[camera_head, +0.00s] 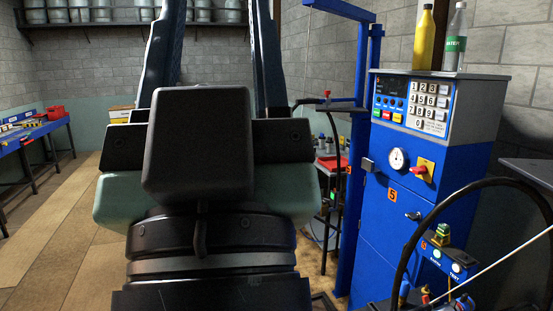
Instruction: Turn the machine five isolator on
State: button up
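The machine five isolator (424,170) is a red rotary handle on a yellow plate, on the front of the blue cabinet (376,235) marked with an orange "5". The handle appears to lie roughly sideways, tilted slightly down to the left; its exact setting is too small to read. My gripper (213,45) fills the left and middle foreground, seen from behind. Its two dark fingers stand wide apart and run up past the top edge, so their tips are hidden. Nothing shows between them. The gripper is left of the cabinet and apart from the isolator.
A round gauge (398,159), a keypad (427,107) and a latch handle (413,216) share the cabinet front. A yellow bottle (424,40) and a clear bottle (455,40) stand on top. A black hose (420,225) curves before the lower right. A blue post (358,150) stands left.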

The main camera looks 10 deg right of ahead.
aim_at(423, 169)
jog(key=i+j, duration=0.25)
jog(key=i, duration=0.25)
jog(key=i+j, duration=0.25)
jog(key=i, duration=0.25)
jog(key=i+j+u, duration=0.1)
jog(key=i+j, duration=0.2)
jog(key=i, duration=0.2)
jog(key=i+l+z, duration=0.15)
jog(key=i+z, duration=0.15)
jog(key=z, duration=0.15)
jog(key=i+l+z, duration=0.1)
jog(key=i+z, duration=0.5)
jog(key=z, duration=0.25)
jog(key=i+j+z, duration=0.15)
jog(key=i+z, duration=0.15)
jog(key=z, duration=0.15)
jog(key=i+z, duration=0.25)
jog(key=i, duration=0.1)
